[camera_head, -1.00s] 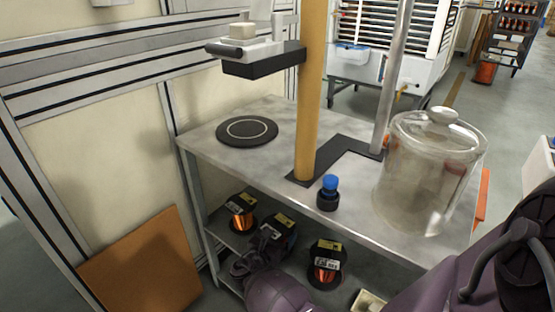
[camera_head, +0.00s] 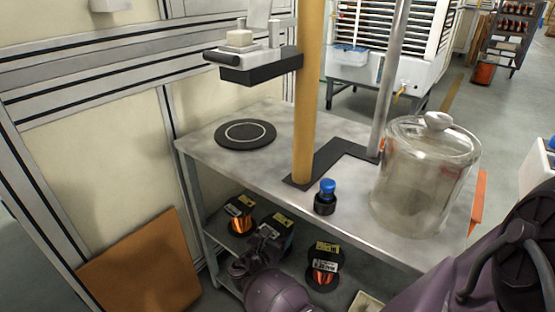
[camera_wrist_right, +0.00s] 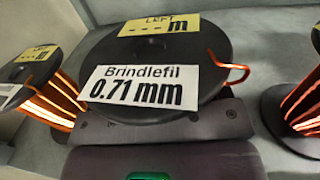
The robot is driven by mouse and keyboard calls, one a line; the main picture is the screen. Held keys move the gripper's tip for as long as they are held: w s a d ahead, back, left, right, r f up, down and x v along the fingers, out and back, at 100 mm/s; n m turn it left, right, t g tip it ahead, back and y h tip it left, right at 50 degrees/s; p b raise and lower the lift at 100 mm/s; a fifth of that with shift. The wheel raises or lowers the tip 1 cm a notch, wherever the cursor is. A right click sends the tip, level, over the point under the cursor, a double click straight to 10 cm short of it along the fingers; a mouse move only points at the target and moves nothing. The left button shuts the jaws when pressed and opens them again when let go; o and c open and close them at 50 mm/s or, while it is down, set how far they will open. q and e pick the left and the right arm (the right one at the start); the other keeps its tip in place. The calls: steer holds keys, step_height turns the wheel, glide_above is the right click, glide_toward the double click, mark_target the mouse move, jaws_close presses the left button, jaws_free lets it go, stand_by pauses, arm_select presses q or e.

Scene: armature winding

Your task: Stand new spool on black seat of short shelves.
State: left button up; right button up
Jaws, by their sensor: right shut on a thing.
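The new spool (camera_wrist_right: 150,55) is black with copper wire, labelled "Brindlefil 0.71 mm" with a yellow "LEFT" tag. It is the middle spool (camera_head: 281,226) in the head view, on the lower shelf. My right gripper (camera_head: 262,243) is shut on it from the front; in the right wrist view the grey gripper (camera_wrist_right: 165,124) crosses just below the label. Its fingertips are hidden. The black seat (camera_head: 246,134), a round disc with a white ring, lies bare on the top of the short shelves (camera_head: 215,155). My left gripper is not in view.
One copper spool stands on each side of the held one: left (camera_head: 239,220) and right (camera_head: 323,268). The shelf top above bears a yellow post (camera_head: 307,110), a blue-capped bottle (camera_head: 326,195) and a lidded glass jar (camera_head: 425,180). A black-armed device (camera_head: 258,68) overhangs the seat.

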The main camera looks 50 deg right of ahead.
steer(key=r+p, duration=0.1)
steer(key=r, duration=0.1)
steer(key=r+p, duration=0.1)
steer(key=r, duration=0.2)
steer(key=r+p, duration=0.1)
steer(key=r, duration=0.2)
steer(key=shift+w, duration=0.3)
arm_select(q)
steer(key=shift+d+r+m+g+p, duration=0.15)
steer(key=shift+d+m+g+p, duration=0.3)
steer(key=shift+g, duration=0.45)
arm_select(e)
steer(key=shift+s+r, duration=0.1)
steer(key=shift+r, duration=0.5)
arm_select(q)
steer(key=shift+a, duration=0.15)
arm_select(e)
steer(key=shift+d, duration=0.1)
